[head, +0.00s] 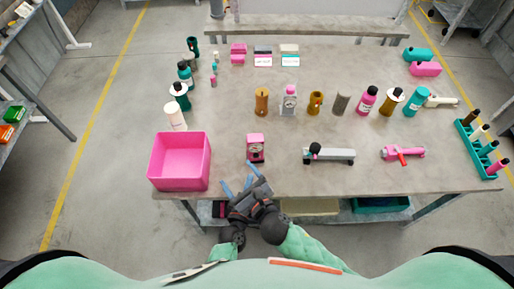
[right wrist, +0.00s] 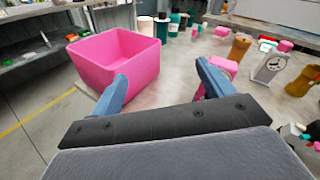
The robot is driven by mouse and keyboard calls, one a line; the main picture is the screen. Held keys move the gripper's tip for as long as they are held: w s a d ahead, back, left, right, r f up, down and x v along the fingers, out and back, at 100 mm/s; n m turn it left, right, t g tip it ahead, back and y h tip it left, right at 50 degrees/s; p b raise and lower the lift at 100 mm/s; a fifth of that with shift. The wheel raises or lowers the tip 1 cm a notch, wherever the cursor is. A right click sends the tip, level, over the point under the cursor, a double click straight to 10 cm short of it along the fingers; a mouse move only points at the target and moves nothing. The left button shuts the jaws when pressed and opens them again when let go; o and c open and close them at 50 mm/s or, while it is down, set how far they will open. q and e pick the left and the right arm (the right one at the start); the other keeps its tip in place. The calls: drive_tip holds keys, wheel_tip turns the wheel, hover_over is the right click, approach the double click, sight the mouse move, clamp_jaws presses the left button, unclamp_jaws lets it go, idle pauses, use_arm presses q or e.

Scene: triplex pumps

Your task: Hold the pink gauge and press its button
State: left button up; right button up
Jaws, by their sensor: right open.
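The pink gauge (head: 256,148) stands upright near the front edge of the table, with a dark round dial. It also shows in the right wrist view (right wrist: 225,66), partly hidden behind the right-hand finger. Its button is too small to make out. My right gripper (head: 238,178) has blue fingers and is open and empty at the table's front edge, just in front and to the left of the gauge. In the right wrist view its fingers (right wrist: 162,75) are wide apart, with nothing between them. My left gripper is not in view.
A pink open bin (head: 180,186) stands at the table's front left corner, left of my right gripper. A grey tool (head: 330,155) lies right of the gauge. A white gauge (head: 289,100) and several bottles stand behind. The table (head: 225,125) is bare between bin and gauge.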

sight(255, 140)
drive_tip(key=w+d+m+h, duration=0.1)
drive_tip(key=w+m+h, duration=0.1)
drive_tip(key=w, duration=0.2)
drive_tip(key=w+d+f+m+h, duration=0.1)
drive_tip(key=w+d+m+h, duration=0.1)
drive_tip(key=w+m+h, duration=0.1)
drive_tip(key=w+d+f+m+h, duration=0.1)
drive_tip(key=w+d+m+h, duration=0.1)
drive_tip(key=w+m, duration=0.1)
drive_tip(key=shift+w+d+h, duration=0.2)
drive_tip(key=shift+w+h, duration=0.1)
drive_tip(key=shift+w, duration=0.5)
drive_tip(key=shift+g, duration=0.3)
drive_tip(key=shift+x, duration=3.8)
use_arm(q)
drive_tip(key=shift+c, duration=0.3)
use_arm(e)
drive_tip(key=c, duration=1.2)
use_arm(q)
clamp_jaws()
